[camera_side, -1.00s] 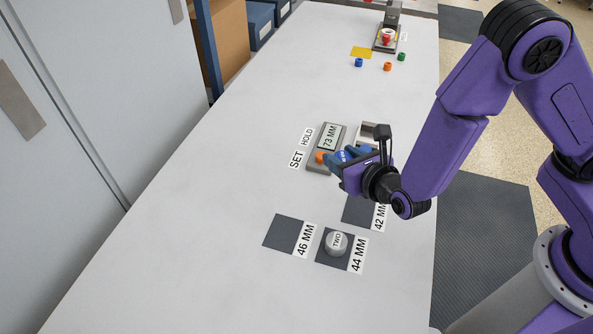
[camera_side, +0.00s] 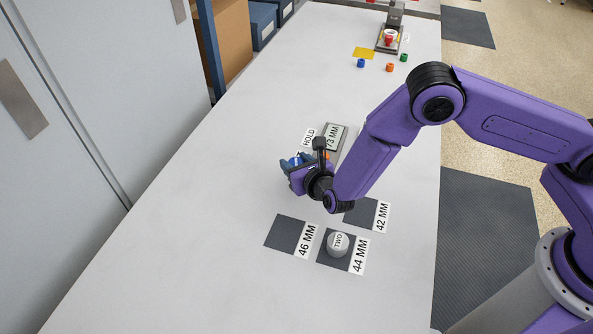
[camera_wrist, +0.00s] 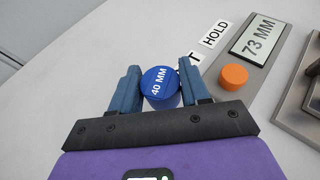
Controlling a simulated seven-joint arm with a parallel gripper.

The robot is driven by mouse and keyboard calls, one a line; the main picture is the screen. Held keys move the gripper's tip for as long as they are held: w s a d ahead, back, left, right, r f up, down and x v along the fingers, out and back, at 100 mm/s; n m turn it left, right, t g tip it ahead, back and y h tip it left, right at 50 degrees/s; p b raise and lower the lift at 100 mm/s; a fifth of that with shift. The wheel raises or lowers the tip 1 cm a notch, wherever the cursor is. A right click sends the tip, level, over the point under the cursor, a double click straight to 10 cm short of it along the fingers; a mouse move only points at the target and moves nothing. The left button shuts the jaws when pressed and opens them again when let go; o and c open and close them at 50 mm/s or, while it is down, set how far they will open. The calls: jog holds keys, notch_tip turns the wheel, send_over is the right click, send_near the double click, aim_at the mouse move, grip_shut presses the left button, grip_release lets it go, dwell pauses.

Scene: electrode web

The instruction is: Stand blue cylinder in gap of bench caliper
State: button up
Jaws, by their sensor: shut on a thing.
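A blue cylinder (camera_wrist: 160,85) marked 40 MM is between the two fingers of my gripper (camera_wrist: 161,88) in the wrist view, its labelled top facing the camera. My gripper is shut on it. In the side view my gripper (camera_side: 297,162) is just left of the bench caliper (camera_side: 334,138), over bare table. The height of the cylinder's base is hard to tell. The caliper's display (camera_wrist: 258,40) reads 73 MM, with an orange button (camera_wrist: 233,76) below. Its metal jaw part (camera_wrist: 300,100) is partly cut off at the right of the wrist view; my arm hides it in the side view.
Dark pads marked 46 MM (camera_side: 286,233), 42 MM (camera_side: 361,212) and 44 MM (camera_side: 331,262) lie nearer; a grey cylinder (camera_side: 338,243) marked TWO stands on the last. Small coloured pieces and a device (camera_side: 390,38) are far back. The table's left is clear.

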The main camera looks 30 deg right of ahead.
jog(key=shift+f, duration=1.5)
jog(key=shift+f, duration=0.15)
jog(key=o, duration=0.8)
jog(key=shift+c, duration=0.2)
jog(key=shift+s+r, duration=0.25)
jog(key=v, duration=1.1)
jog(key=shift+s+r, duration=0.15)
jog(key=shift+s, duration=0.05)
